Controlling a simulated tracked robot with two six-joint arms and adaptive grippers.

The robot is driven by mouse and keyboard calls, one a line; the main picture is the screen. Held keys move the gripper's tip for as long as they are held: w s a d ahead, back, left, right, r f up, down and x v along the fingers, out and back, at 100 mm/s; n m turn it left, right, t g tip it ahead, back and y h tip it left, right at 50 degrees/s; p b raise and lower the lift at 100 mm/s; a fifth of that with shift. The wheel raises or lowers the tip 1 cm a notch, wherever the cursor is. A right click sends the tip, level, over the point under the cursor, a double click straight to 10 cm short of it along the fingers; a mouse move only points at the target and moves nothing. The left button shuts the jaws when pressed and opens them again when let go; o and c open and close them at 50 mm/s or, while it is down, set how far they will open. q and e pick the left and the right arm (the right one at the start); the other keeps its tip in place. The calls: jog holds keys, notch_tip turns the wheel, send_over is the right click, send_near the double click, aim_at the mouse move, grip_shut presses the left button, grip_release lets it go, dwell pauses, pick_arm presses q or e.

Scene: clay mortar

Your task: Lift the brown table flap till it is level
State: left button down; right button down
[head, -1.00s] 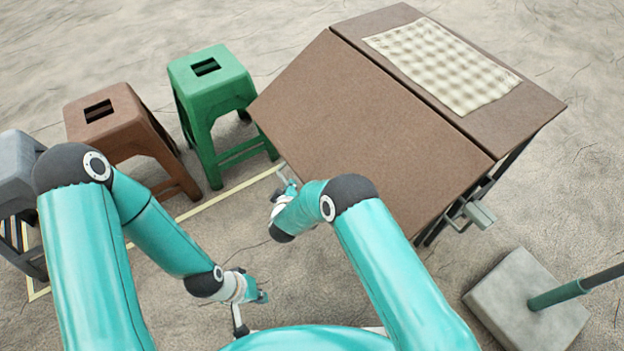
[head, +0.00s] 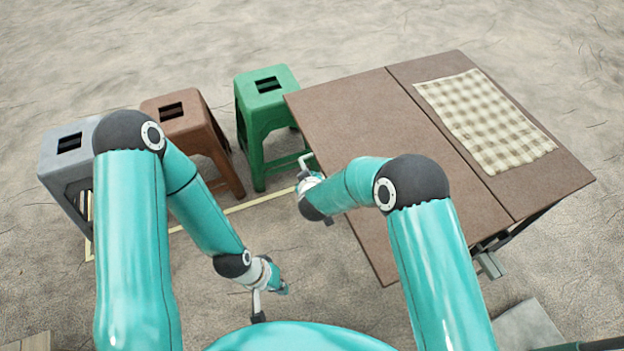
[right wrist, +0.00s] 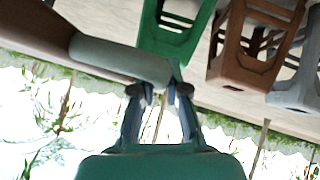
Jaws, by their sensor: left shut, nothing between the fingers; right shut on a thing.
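The brown table flap (head: 370,125) is joined along a seam to the brown fixed table top (head: 540,180). Its far and near edges run nearly in line with those of the top, so it looks close to level; exactly level I cannot tell. My right gripper (right wrist: 158,82) is shut on a pale grey bar (right wrist: 115,58) beside the flap's brown surface (right wrist: 35,28). In the head view, my right arm covers part of the flap and its fingertips are not clear. My left gripper (head: 281,288) is shut and empty, low over the ground, apart from the flap.
A checked cloth (head: 485,122) lies on the fixed top. Green (head: 265,110), brown (head: 195,130) and grey (head: 75,165) stools stand left of the table. A pale line (head: 255,201) marks the ground near them. A grey slab (head: 527,328) lies at lower right.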

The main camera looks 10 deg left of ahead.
jog(key=shift+w+a+r, duration=0.15)
jog(key=shift+w+r, duration=0.05)
jog(key=shift+r, duration=0.1)
jog(key=c, duration=1.2)
grip_release()
jog(key=shift+w+f, duration=0.1)
jog(key=shift+f, duration=0.1)
jog(key=v, duration=1.2)
jog(key=shift+f, duration=0.1)
